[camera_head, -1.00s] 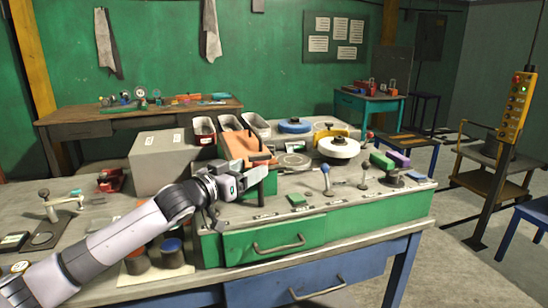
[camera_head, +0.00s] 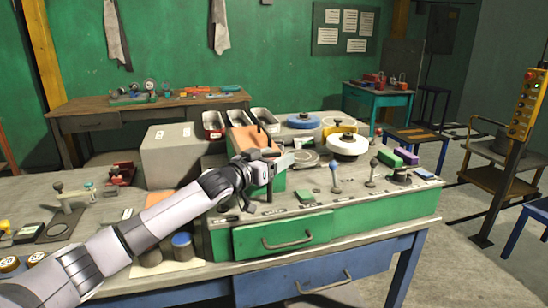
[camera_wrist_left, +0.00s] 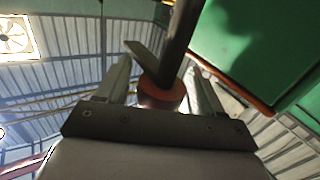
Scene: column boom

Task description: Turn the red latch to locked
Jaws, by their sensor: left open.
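My left gripper (camera_head: 282,161) is open beside the orange-topped green box (camera_head: 242,137) on the green bench unit. In the left wrist view, a red round piece (camera_wrist_left: 162,95) with a dark bar (camera_wrist_left: 180,45) running up from it shows between the open fingers (camera_wrist_left: 163,85); it looks like the latch. I cannot tell whether the fingers touch it. In the head view my gripper hides most of this spot, and the latch's position cannot be read. My right gripper is not in view.
A grey box (camera_head: 178,155) stands left of the gripper. Several bins, a blue disc (camera_head: 304,121), a white round wheel (camera_head: 347,144), a blue-knobbed lever (camera_head: 334,175) and green and purple blocks (camera_head: 406,155) crowd the bench top. Drawers (camera_head: 285,238) are below.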

